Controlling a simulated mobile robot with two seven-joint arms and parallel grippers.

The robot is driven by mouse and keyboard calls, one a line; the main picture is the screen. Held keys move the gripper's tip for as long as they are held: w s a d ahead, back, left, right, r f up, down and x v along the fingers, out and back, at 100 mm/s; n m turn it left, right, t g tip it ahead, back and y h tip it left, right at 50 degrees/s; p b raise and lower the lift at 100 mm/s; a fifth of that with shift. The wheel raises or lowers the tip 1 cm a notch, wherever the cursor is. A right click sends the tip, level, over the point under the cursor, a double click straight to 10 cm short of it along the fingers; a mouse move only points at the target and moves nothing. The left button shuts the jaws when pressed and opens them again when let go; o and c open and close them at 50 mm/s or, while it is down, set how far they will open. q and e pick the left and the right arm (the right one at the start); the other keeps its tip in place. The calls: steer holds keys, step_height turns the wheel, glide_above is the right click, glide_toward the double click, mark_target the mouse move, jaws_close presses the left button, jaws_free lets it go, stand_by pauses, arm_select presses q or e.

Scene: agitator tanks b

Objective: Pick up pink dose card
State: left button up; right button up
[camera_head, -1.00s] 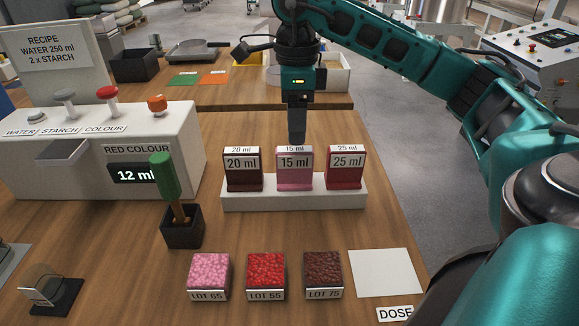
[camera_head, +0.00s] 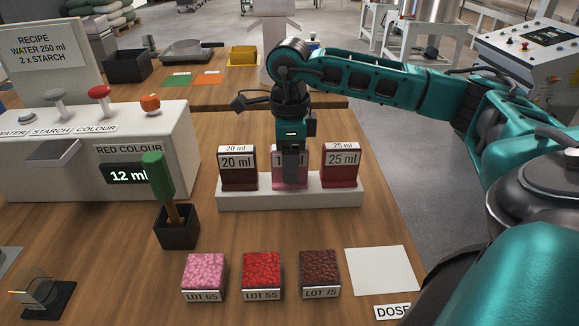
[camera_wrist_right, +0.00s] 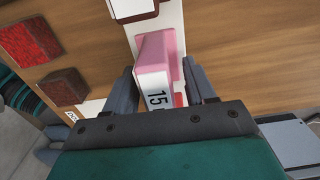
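The pink 15 ml dose card (camera_head: 288,181) stands upright in the middle of a white holder (camera_head: 240,200), between the dark brown 20 ml card (camera_head: 238,172) and the dark red 25 ml card (camera_head: 341,169). My right gripper (camera_head: 291,180) points down at the pink card and hides much of its label. In the right wrist view the pink card (camera_wrist_right: 160,55) lies between the two fingers, with a narrow gap showing at its sides. The fingers look open around its upper part. My left gripper is not in view.
Pink (camera_head: 205,271), red (camera_head: 262,269) and brown (camera_head: 319,267) lot samples stand in front of the holder. A white square (camera_head: 381,271) lies at the right. A green-handled tool (camera_head: 158,178) stands in a black cup (camera_head: 177,231) at the left.

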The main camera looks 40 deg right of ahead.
steer(key=c, duration=0.7)
jaws_close()
steer(key=shift+r, duration=0.1)
step_height(320, 180, up, 20)
steer(key=p, duration=0.5)
